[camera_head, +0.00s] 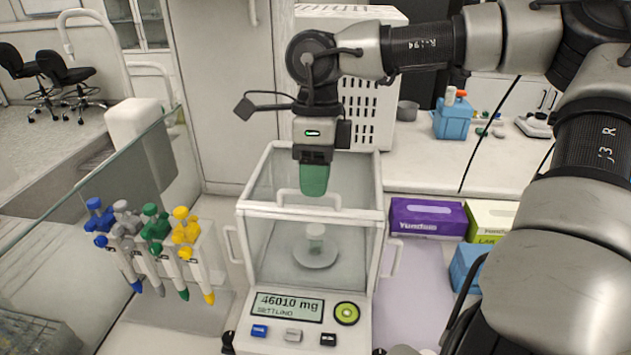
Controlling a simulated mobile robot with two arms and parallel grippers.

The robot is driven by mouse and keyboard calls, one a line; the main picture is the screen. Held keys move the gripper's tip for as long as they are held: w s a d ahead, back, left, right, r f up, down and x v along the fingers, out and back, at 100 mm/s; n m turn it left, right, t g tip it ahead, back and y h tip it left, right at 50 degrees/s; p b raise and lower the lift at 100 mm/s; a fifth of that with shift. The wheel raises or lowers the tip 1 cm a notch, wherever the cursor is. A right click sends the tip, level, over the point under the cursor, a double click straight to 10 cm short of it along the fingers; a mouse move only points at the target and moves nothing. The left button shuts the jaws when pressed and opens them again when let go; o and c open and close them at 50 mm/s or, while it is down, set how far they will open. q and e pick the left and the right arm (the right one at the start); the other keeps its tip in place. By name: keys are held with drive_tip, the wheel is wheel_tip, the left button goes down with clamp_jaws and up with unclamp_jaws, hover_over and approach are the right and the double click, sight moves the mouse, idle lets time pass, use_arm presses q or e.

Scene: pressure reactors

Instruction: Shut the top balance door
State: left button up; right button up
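The balance (364,306) stands on the bench with a clear draft shield framed in white. Its display (287,306) reads 46010 mg with "SETTLING" below. A white top handle (290,199) shows at the front of the shield's top. I cannot clearly tell how far the clear top door is open. My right gripper (314,182) points down over the top, its green fingertips just behind or at the handle. The fingers overlap in this view, so their gap and any contact are hidden. My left gripper is out of view.
A pipette stand (205,254) with several coloured pipettes is left of the balance. Side handles (393,258) stick out from the shield. A purple box (427,217) and a green-and-white box (489,218) are at right. A white perforated unit (388,90) stands behind.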

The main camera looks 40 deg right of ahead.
wheel_tip(320, 180, up, 10)
drive_tip(key=w+d, duration=0.1)
drive_tip(key=shift+d+f+b, duration=0.15)
drive_tip(key=shift+f+b, duration=0.05)
drive_tip(key=shift+b, duration=0.1)
idle(0.4)
